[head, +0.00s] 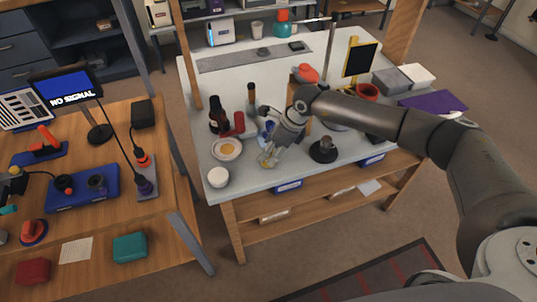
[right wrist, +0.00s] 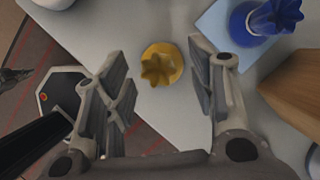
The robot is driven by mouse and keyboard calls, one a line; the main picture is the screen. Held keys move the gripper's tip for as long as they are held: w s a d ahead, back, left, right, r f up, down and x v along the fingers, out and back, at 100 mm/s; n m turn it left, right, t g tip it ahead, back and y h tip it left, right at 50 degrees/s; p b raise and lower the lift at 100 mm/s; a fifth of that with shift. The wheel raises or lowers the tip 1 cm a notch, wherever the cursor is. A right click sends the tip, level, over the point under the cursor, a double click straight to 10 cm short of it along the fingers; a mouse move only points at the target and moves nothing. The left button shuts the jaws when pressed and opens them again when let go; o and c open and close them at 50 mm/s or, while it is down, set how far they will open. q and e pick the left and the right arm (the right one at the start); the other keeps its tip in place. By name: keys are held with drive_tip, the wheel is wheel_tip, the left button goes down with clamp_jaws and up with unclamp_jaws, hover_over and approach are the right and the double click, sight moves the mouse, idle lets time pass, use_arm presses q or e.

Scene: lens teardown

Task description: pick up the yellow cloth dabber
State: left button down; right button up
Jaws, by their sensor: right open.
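The yellow cloth dabber (right wrist: 161,65) stands on the light worktop, seen from above with a fluted top on a round base. In the head view it is a small yellow shape (head: 267,159) near the front edge of the table, just below my right gripper (head: 270,146). In the right wrist view my right gripper (right wrist: 158,56) is open, with one finger on each side of the dabber and a gap on both sides. Nothing is held. My left gripper is not in view.
A blue fluted piece (right wrist: 262,22) on a pale blue mat (right wrist: 215,22) stands close to the right finger. A wooden block (right wrist: 293,95) is further right. In the head view a plate (head: 226,149), a white jar (head: 218,177) and a black stand (head: 323,151) are nearby.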

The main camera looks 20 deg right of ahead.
drive_tip(key=shift+x, duration=0.75)
drive_tip(key=shift+c, duration=0.4)
drive_tip(key=c, duration=0.9)
drive_tip(key=shift+o, duration=0.2)
drive_tip(key=shift+r, duration=0.15)
